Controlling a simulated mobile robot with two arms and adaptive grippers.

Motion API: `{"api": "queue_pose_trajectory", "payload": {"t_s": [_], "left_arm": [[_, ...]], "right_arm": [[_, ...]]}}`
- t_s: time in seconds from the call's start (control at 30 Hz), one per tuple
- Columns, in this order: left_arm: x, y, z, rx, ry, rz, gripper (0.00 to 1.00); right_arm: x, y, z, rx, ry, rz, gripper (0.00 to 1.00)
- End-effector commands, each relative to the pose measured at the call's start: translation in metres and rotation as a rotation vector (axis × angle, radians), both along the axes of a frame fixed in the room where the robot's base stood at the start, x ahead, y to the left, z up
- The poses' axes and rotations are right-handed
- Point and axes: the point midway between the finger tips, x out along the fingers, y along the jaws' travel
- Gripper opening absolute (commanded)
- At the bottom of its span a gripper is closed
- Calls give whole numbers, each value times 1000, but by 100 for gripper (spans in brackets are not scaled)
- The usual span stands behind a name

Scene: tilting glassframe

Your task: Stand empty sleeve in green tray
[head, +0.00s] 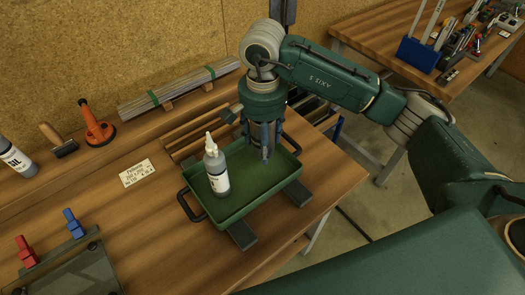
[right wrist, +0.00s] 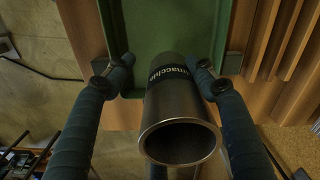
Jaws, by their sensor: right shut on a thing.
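The green tray (head: 252,188) stands on the wooden bench, with dark handles at its sides. A grey bottle with a white nozzle (head: 216,174) stands upright in its left part. My right gripper (head: 262,130) points down over the tray's back right part. It is shut on a metal sleeve (head: 266,148), held about upright; whether its lower end touches the tray floor I cannot tell. In the right wrist view the sleeve (right wrist: 180,112) sits between both fingers (right wrist: 160,72), its open end facing the camera and a dark lettered band farther down. My left gripper is out of view.
A paper label (head: 137,173) lies left of the tray. Another bottle (head: 17,158) and red and blue clamps (head: 73,223) are at left. Dark bars (head: 298,192) lie by the tray's front.

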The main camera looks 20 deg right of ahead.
Motion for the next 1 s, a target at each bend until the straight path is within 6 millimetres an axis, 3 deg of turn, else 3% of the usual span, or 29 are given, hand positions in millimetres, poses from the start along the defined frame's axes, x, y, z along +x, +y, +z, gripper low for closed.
{"api": "queue_pose_trajectory", "payload": {"t_s": [0.17, 0.5, 0.87, 0.9, 1.0], "left_arm": [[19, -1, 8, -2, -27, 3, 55], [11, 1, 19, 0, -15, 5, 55], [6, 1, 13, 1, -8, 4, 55], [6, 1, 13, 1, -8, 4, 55], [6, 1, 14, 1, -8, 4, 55]], "right_arm": [[0, 0, -18, 0, 0, 0, 21], [0, 0, -55, 1, 1, 0, 21], [1, 0, -62, -1, -2, 1, 21], [0, 0, -62, -1, -2, 1, 57], [0, 0, -61, 0, -1, 1, 75]]}}
